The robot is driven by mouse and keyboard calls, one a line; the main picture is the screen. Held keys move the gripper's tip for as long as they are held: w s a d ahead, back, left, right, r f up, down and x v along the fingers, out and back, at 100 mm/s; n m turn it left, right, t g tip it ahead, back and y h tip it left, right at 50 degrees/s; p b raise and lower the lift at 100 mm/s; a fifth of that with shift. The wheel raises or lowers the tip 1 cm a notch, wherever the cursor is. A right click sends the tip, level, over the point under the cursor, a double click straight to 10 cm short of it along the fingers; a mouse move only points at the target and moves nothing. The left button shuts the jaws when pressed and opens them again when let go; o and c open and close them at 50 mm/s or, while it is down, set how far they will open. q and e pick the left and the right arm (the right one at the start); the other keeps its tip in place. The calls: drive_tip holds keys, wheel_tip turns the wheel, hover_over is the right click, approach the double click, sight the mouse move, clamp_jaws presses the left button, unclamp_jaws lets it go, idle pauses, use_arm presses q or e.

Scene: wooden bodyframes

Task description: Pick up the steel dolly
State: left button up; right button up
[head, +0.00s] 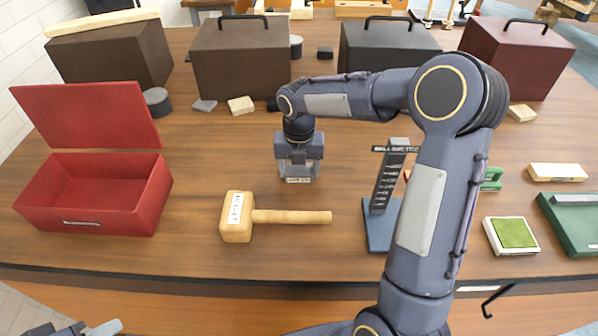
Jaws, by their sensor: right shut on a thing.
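My right gripper (299,163) points down over the middle of the table, behind the wooden mallet. It is shut on a small grey metal piece with a pale label (298,180), which looks like the steel dolly. The label is too small to read, and the fingers and wrist hide much of the piece. I cannot tell whether it touches the table. A grey part of my left arm, perhaps the left gripper (72,328), shows at the bottom left edge; its jaws are not clear.
An open red box (90,222) stands at left. A wooden mallet (290,217) lies in front of my right gripper. A blue stand with a marked scale (385,190) is to the right, partly behind my arm. Dark cases (240,62) line the back. Table is clear between box and gripper.

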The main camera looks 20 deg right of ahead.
drive_tip(key=c, duration=0.7)
drive_tip(key=shift+w+r, duration=0.1)
drive_tip(key=shift+c, duration=1)
drive_tip(key=shift+r, duration=0.15)
